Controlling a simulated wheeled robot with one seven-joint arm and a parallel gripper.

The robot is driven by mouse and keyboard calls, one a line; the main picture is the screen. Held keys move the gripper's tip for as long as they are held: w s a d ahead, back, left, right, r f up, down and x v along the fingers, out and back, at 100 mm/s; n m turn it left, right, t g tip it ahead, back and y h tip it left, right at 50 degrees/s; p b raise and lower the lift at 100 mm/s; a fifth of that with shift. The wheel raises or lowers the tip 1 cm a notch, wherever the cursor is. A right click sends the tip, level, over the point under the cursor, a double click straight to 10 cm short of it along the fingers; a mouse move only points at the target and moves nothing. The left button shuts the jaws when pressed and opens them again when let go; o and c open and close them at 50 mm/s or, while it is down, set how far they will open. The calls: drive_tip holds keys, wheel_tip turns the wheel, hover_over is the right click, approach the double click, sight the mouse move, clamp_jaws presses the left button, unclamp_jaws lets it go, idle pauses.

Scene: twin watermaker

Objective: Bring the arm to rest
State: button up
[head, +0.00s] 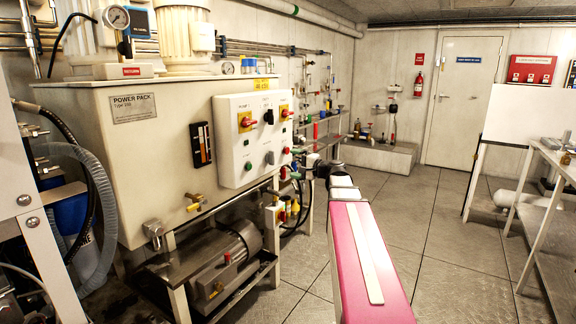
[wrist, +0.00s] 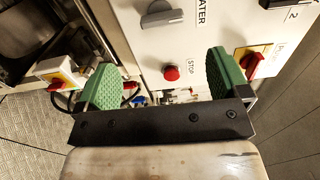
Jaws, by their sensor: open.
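My arm reaches forward from the bottom of the head view, with a pink link and a pale strip along its top. Its far end is dark and small there, and I cannot make out the fingers. In the wrist view my gripper (wrist: 165,72) is open, with two green ribbed pads set wide apart. Nothing is between the pads. Beyond them is a white panel (wrist: 205,62) with a grey knob (wrist: 161,15), a red stop button (wrist: 171,73) and a red-and-yellow switch (wrist: 254,64) beside the right pad. I cannot tell whether a pad touches the panel.
A large power pack (head: 165,140) with a control box (head: 253,140) stands left of my arm, over a motor (head: 225,265). Pipes and valves line the wall behind. A metal bench (head: 550,165) stands at right. The tiled floor (head: 440,245) between is clear, up to a white door (head: 465,100).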

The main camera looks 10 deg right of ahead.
drive_tip(key=s+a+f+n+g+h, duration=0.2)
drive_tip(key=s+a+f+g, duration=0.15)
drive_tip(key=f, duration=0.45)
drive_tip(key=s+a+f+n+g+h, duration=0.1)
drive_tip(key=s+a+f+g, duration=0.2)
drive_tip(key=f, duration=0.5)
drive_tip(key=s+a+f+n+g+h, duration=0.1)
drive_tip(key=s+a+f+n+h, duration=0.15)
drive_tip(key=s+f, duration=0.4)
drive_tip(key=s+d+f+n+g+h, duration=0.1)
drive_tip(key=s+f+n+g+h, duration=0.2)
drive_tip(key=s+f, duration=0.9)
wheel_tip(320, 180, down, 3)
drive_tip(key=g+h, duration=0.2)
drive_tip(key=h, duration=0.2)
drive_tip(key=shift+d+r+n, duration=0.15)
drive_tip(key=shift+d+n, duration=0.1)
drive_tip(key=shift+n, duration=0.1)
